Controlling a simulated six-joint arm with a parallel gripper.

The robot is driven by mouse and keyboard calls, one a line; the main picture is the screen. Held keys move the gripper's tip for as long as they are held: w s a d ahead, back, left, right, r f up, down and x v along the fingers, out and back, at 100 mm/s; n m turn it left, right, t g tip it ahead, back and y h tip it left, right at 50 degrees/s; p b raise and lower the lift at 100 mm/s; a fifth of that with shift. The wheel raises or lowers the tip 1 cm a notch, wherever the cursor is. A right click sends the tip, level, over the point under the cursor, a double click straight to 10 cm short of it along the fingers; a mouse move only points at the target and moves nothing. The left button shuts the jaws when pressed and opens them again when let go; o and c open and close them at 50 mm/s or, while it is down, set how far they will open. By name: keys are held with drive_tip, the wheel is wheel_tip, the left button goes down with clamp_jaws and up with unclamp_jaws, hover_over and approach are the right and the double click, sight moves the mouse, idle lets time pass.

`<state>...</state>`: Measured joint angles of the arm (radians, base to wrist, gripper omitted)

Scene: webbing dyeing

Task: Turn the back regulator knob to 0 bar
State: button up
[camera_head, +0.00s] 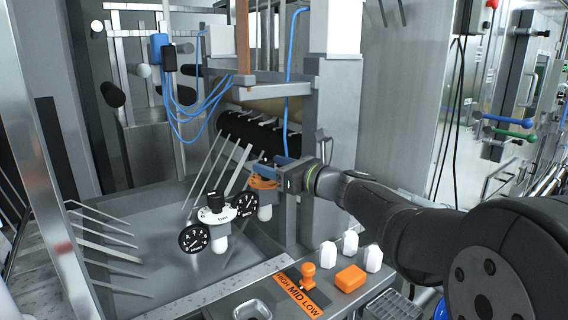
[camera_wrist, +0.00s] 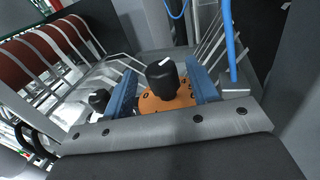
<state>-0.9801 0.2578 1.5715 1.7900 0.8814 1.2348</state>
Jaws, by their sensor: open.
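The back regulator has an orange dial plate (camera_head: 262,184) and a black pressure gauge (camera_head: 246,205). Its black knob (camera_wrist: 162,80) with a white pointer mark stands up from the orange plate in the wrist view. My gripper (camera_head: 272,164) is open over the back regulator and hides the knob in the head view. In the wrist view the blue fingers (camera_wrist: 160,71) are on either side of the knob, with gaps visible. The front regulator has a white plate (camera_head: 217,215), a black knob (camera_head: 215,201) and a gauge (camera_head: 194,238).
An orange stamp-like handle (camera_head: 308,275), an orange block (camera_head: 350,278) and several white pieces (camera_head: 328,254) stand on the front ledge by the HIGH MID LOW label (camera_head: 297,291). Metal rods and a black roller (camera_head: 255,133) are behind the regulators. Blue cables (camera_head: 185,108) hang above.

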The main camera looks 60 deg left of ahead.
drive_tip(key=shift+x, duration=1.3)
drive_tip(key=c, duration=1)
drive_tip(key=shift+o, duration=0.2)
drive_tip(key=shift+w+g, duration=0.1)
drive_tip(key=shift+g, duration=0.2)
drive_tip(key=n+g+h, duration=0.2)
drive_tip(key=n+g, duration=0.1)
drive_tip(key=g, duration=0.1)
drive_tip(key=shift+g, duration=0.3)
drive_tip(key=shift+n+g+h, duration=1.2)
drive_tip(key=shift+n+g, duration=0.2)
